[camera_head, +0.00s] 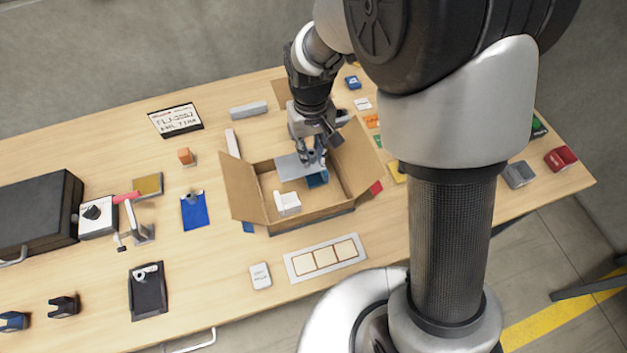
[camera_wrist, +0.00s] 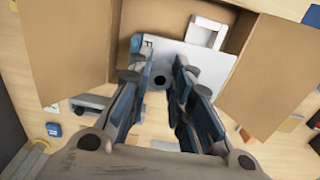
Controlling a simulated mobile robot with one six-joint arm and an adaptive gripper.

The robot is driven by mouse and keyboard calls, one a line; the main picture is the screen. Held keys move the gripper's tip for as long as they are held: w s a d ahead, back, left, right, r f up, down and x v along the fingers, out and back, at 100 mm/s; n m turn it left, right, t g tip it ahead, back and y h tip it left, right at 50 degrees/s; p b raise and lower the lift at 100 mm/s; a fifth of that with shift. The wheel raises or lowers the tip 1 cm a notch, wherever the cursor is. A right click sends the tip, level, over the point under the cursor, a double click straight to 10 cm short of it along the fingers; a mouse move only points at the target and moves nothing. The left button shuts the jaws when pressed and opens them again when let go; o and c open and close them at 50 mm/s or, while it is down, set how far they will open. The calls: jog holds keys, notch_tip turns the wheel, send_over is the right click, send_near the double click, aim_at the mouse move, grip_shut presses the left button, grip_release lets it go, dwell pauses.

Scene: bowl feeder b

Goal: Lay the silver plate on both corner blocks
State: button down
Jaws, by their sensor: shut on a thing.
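An open cardboard box (camera_head: 311,220) stands on the table with its flaps spread. The flat silver plate (camera_head: 290,168) is at the box's far side, under my gripper (camera_head: 313,156). It also shows as a pale sheet in the wrist view (camera_wrist: 208,68). My gripper (camera_wrist: 160,84) is shut on the plate; a dark round part shows between the fingers. A white corner block (camera_head: 288,203) sits in the near left of the box, and shows beyond the plate in the wrist view (camera_wrist: 207,33). A blue piece (camera_head: 318,180) shows beside the plate's near right edge. I cannot tell whether the plate touches either block.
The box flaps stand out on both sides, the left one (camera_head: 240,186) and the right one (camera_head: 357,155). A grey bar (camera_head: 248,110) lies behind the box. A white framed strip (camera_head: 325,258) lies in front. A blue mat (camera_head: 195,212) is to the left.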

notch_tip(320, 180, down, 12)
jog(key=b, duration=0.3)
jog(key=shift+f, duration=0.25)
jog(key=shift+f+b, duration=0.2)
jog(key=shift+b, duration=0.15)
jog(key=c, duration=1.8)
grip_release()
jog(key=shift+o, duration=0.4)
